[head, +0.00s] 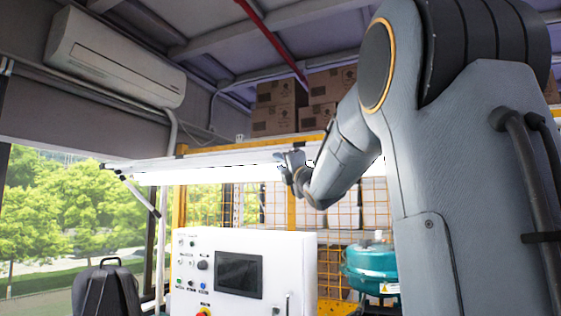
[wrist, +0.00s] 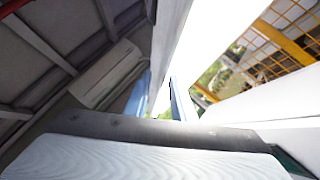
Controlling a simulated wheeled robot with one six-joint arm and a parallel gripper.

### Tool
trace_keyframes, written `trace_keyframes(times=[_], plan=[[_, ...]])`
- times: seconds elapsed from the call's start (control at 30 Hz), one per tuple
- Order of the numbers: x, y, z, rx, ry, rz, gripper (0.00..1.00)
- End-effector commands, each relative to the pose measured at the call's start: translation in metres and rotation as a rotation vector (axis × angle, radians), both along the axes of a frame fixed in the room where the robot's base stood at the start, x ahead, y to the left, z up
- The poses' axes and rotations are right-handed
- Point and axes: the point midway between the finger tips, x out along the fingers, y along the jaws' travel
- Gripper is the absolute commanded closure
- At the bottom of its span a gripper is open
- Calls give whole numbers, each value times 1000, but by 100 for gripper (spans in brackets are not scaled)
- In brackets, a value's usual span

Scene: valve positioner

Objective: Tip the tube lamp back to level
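The tube lamp (head: 215,158) is a long white bar with a bright glow along its underside, running across the middle of the head view. In that view its upper edge rises toward the right, and my arm covers part of its right side. My gripper (head: 284,163) is at the lamp, right of the middle of its visible length. In the wrist view the pale lamp housing (wrist: 170,50) and its white glare fill the upper middle, close to my gripper (wrist: 160,98). Bluish finger parts show there, but the glare hides whether they close on the lamp.
A white control cabinet (head: 240,272) with a dark screen stands below the lamp. A teal machine (head: 371,266) is right of it, before yellow mesh fencing (head: 338,262). A backpack (head: 105,290) is at lower left. An air conditioner (head: 115,60) hangs at upper left; cartons (head: 275,107) sit behind.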

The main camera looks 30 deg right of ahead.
Motion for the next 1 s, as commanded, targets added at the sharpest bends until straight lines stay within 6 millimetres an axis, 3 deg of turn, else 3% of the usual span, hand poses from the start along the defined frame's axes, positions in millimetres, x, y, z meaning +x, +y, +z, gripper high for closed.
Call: trace_keyframes(times=[0.2, 0.33, 1.0], plan=[[0, 0, -1, 0, 1, 0, 79], [0, 0, -1, 0, 1, 0, 100], [0, 0, 0, 0, 0, 0, 100]])
